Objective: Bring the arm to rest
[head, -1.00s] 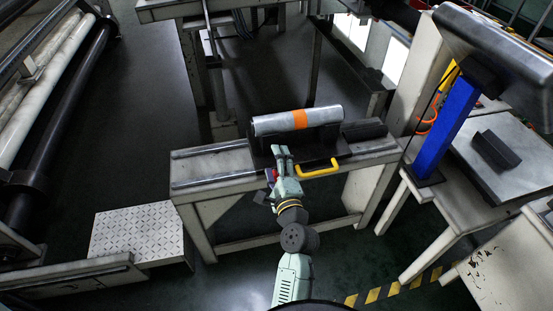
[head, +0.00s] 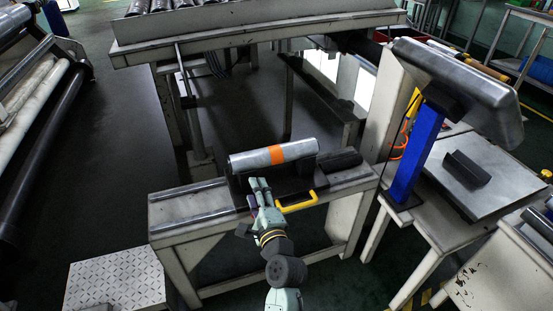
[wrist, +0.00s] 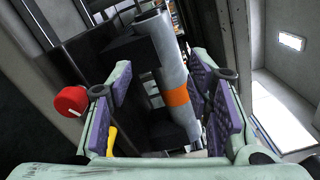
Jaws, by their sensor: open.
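My gripper (head: 260,190) is at the front of the bench, just short of the grey roll with an orange band (head: 272,155). In the wrist view my gripper (wrist: 165,105) is open, with purple pads on both sides and nothing held between them. The roll (wrist: 165,55) shows beyond and between the fingers there. It lies on a dark cradle on the bench (head: 190,205). The yellow handle (head: 297,201) is just right of my gripper. A red knob (wrist: 70,101) shows left of the fingers in the wrist view.
A blue post (head: 416,155) carrying a grey box-shaped head (head: 460,85) stands to the right. A side table with a dark block (head: 467,170) is beyond it. A checkered step (head: 115,280) is at the lower left. Long rollers (head: 40,130) line the left side. Dark floor lies between.

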